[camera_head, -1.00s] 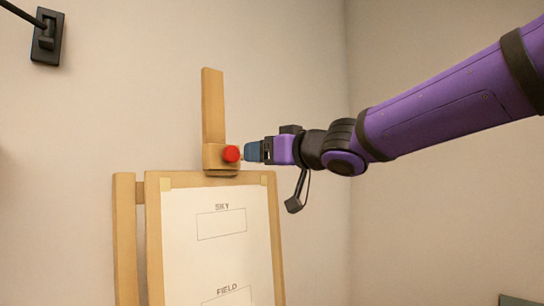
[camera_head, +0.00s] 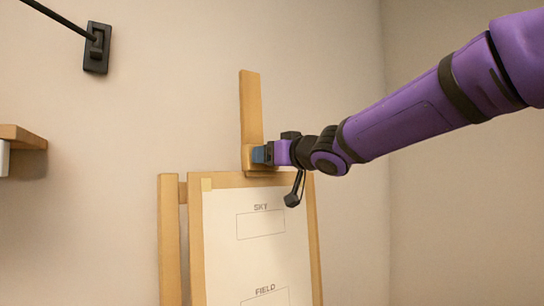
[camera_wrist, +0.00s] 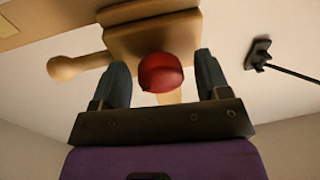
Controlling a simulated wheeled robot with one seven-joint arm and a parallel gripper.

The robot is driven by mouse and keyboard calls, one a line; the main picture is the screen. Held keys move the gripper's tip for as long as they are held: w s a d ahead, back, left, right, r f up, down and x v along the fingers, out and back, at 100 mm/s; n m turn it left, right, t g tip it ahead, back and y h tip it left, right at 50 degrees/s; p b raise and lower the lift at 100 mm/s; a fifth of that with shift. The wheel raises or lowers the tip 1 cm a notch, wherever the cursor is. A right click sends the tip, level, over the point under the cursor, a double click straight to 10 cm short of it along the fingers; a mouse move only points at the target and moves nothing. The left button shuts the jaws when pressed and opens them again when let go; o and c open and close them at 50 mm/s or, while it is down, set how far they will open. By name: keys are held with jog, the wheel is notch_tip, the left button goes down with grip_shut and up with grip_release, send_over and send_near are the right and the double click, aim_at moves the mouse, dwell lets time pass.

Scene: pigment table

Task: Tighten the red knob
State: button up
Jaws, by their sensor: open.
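The red knob (camera_wrist: 161,72) is on a wooden block (camera_wrist: 150,38) in the wrist view. It sits between the two blue-grey fingers of my gripper (camera_wrist: 161,80), with a visible gap on each side. My gripper is open and not clamped on it. In the head view my gripper (camera_head: 258,154) reaches the wooden block (camera_head: 248,160) on the easel's upright, and its fingers hide the red knob there. The easel (camera_head: 168,240) stands below with a white sheet (camera_head: 225,260) marked SKY and FIELD.
A black wall fixture with a rod (camera_head: 97,48) is at upper left; it also shows in the wrist view (camera_wrist: 258,54). A wooden shelf (camera_head: 22,137) is at the left edge. A rounded wooden peg (camera_wrist: 75,66) lies left of the knob.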

jog(key=shift+c, duration=0.4)
jog(key=c, duration=0.8)
jog(key=shift+c, duration=0.2)
jog(key=shift+n, duration=0.4)
jog(key=n, duration=0.2)
jog(key=shift+n+g, duration=0.3)
jog(key=shift+n, duration=0.1)
jog(key=n, duration=0.4)
jog(key=shift+n+g, duration=0.3)
jog(key=shift+n, duration=0.1)
jog(key=n, duration=0.4)
jog(key=shift+h, duration=0.3)
jog(key=shift+n+g+h, duration=0.3)
jog(key=shift+n, duration=1.5)
